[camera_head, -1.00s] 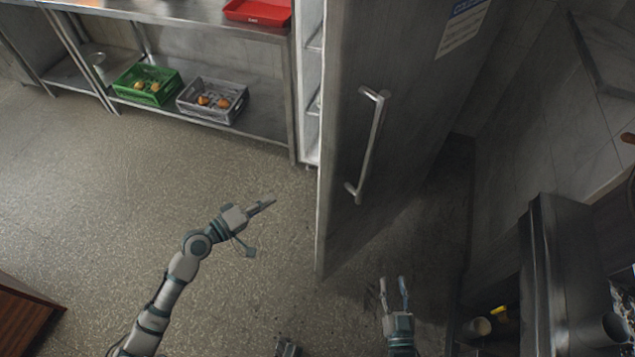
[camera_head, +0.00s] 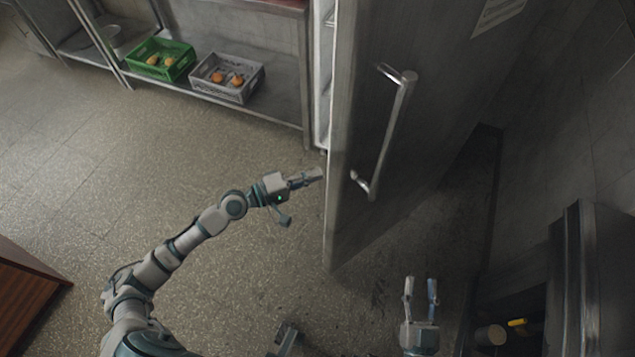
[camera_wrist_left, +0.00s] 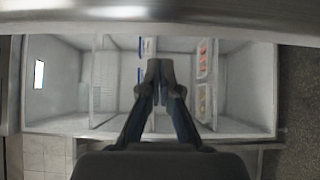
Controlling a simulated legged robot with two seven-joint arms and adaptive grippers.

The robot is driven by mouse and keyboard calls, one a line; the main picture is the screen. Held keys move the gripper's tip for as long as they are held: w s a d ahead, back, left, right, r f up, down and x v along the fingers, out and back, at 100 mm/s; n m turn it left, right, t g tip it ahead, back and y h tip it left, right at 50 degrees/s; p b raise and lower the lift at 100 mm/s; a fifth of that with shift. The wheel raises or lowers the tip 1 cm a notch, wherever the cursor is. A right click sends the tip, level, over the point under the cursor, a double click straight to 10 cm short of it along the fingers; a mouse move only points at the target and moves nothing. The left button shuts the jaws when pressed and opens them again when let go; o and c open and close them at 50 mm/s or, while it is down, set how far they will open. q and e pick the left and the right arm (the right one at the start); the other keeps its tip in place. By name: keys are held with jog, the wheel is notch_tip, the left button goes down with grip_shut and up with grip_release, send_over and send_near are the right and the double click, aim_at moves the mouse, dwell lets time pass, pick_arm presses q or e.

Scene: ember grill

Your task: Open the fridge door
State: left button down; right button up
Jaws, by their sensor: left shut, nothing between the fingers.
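The grey metal fridge door (camera_head: 400,150) stands ajar in the head view, with a long bar handle (camera_head: 390,135) on its outer face. The white fridge interior (camera_wrist_left: 110,75) with shelves shows in the left wrist view; in the head view only a thin strip of it (camera_head: 322,90) shows beside the door. My left gripper (camera_head: 318,175) is shut and empty, its tips close to the door's free edge on the opening side; I cannot tell whether they touch. My right gripper (camera_head: 421,283) is open and empty, below the handle in the picture and apart from it.
A metal shelf (camera_head: 285,118) left of the fridge holds a green crate (camera_head: 160,62) and a grey crate (camera_head: 227,78) with orange items inside. A dark steel unit (camera_head: 580,270) stands at the right. A wooden piece (camera_head: 28,305) is at lower left. The floor between is clear.

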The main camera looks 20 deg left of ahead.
pick_arm(q)
jog(key=shift+s+d+p, duration=0.55)
jog(key=shift+s+d, duration=0.35)
jog(key=shift+d, duration=0.25)
pick_arm(e)
notch_tip(320, 180, down, 3)
jog(key=g, duration=0.2)
jog(key=shift+s+d+f+g+h, duration=0.2)
jog(key=shift+g+h, duration=0.1)
jog(key=shift+g, duration=0.1)
jog(key=shift+w, duration=0.1)
